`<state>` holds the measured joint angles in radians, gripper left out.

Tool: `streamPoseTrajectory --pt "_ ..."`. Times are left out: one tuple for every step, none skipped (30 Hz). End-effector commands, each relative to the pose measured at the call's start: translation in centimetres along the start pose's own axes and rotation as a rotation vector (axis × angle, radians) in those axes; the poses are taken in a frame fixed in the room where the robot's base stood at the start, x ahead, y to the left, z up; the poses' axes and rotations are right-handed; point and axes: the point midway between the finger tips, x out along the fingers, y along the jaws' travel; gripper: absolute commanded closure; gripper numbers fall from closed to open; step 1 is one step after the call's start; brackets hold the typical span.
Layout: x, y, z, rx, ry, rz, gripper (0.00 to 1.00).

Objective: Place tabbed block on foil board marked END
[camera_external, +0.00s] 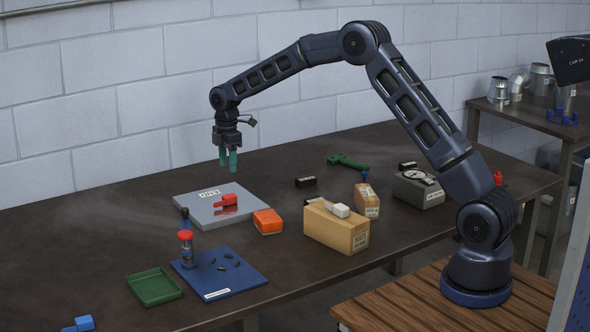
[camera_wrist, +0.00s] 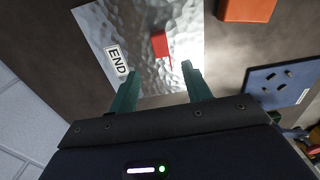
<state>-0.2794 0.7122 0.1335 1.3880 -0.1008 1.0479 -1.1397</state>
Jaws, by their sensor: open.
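The red tabbed block (camera_external: 229,199) rests on the silver foil board (camera_external: 187,207), right of the board's middle, with its thin tab pointing left in the external view. The board carries a white label (camera_external: 209,193) at its back edge, which reads END (camera_wrist: 117,61) in the wrist view. There the red block (camera_wrist: 159,44) lies on the crinkled foil surface (camera_wrist: 115,25), ahead of the fingertips. My gripper (camera_external: 228,167) hangs above the back of the board, pointing down, apart from the block. Its green fingers (camera_wrist: 160,72) are open and empty.
An orange block (camera_external: 267,221) sits right of the board. A blue mat (camera_external: 220,288) with small dark pieces and a red-topped jar (camera_external: 186,246) is in front, beside a green tray (camera_external: 153,287). A cardboard box (camera_external: 335,228) stands right. A blue tabbed piece (camera_external: 79,323) lies front left.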

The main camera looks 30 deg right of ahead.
Motion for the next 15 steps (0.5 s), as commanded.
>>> streamPoseTrajectory --pt "-0.4 0.0 0.0 0.0 0.0 0.001 0.51" --pt "-0.5 0.0 0.0 0.0 0.0 0.001 0.51" --pt "-0.6 0.0 0.0 0.0 0.0 0.001 0.51" --pt "-0.7 0.0 0.0 0.0 0.0 0.001 0.51" --pt "-0.7 0.0 0.0 0.0 0.0 0.001 0.51" --pt "-0.7 0.0 0.0 0.0 0.0 0.0 0.51" --pt "-0.8 0.0 0.0 0.0 0.0 0.001 0.51" --pt "-0.9 -0.1 0.1 0.002 0.0 0.001 0.51" --pt "-1.1 -0.2 0.2 0.007 0.0 0.003 0.51" --pt "-1.4 -0.3 0.4 0.013 0.0 0.005 0.51" --pt "-1.9 -0.5 0.6 0.022 0.0 0.007 0.51" --pt "-2.6 -0.8 1.1 0.036 0.001 0.013 0.51" --pt "-3.4 -1.1 1.4 0.049 0.001 0.017 0.51" --pt "-4.1 -1.5 1.9 0.066 0.002 0.022 0.51" --pt "-5.2 -2.1 2.6 0.09 0.002 0.029 0.51"
